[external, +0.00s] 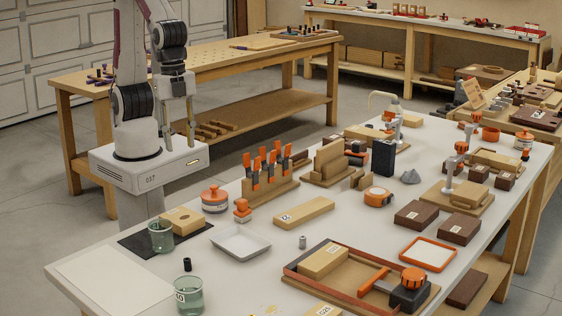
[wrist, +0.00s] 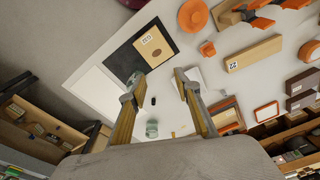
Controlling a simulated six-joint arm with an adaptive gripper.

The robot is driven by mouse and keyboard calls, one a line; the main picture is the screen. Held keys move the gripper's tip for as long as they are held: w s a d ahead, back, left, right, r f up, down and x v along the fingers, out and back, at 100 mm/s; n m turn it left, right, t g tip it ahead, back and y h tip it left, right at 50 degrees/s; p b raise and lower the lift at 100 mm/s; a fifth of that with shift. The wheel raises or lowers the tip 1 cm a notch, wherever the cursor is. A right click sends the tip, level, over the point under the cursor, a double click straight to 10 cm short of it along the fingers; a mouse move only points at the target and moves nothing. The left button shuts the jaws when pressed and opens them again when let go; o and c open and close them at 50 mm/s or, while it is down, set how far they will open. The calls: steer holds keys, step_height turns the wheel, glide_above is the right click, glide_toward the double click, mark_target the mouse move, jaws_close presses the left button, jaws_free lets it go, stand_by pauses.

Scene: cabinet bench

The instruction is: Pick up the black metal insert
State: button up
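The black metal insert (external: 187,265) is a small dark upright cylinder on the white bench, just behind a green-tinted glass beaker (external: 189,295) near the front left. In the wrist view the insert (wrist: 153,101) shows as a small dark spot between my fingers, far below them, with the beaker (wrist: 152,128) nearby. My gripper (external: 180,146) is open and empty, pointing down, high above and behind the insert near my base. Its two fingers also stand wide apart in the wrist view (wrist: 159,78).
A second beaker (external: 161,238) and a wooden block (external: 182,221) stand on a black mat (external: 140,244). A shallow white tray (external: 240,243) lies right of the insert. A grey cylinder (external: 303,242) stands farther right. A white sheet (external: 118,284) covers the bench's clear left end.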

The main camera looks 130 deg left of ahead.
steer(key=w+d+f+m+g, duration=0.2)
steer(key=w+d+f+m, duration=0.8)
steer(key=w+d+f, duration=0.35)
steer(key=m+t, duration=0.1)
steer(key=m, duration=0.3)
glide_above(187, 259)
steer(key=shift+s, duration=0.35)
steer(key=shift+m, duration=0.6)
steer(key=shift+f, duration=1.25)
steer(key=shift+f, duration=0.1)
steer(key=shift+w+f, duration=0.2)
steer(key=shift+f, duration=1.1)
steer(key=shift+w+f, duration=0.2)
steer(key=shift+f, duration=1.05)
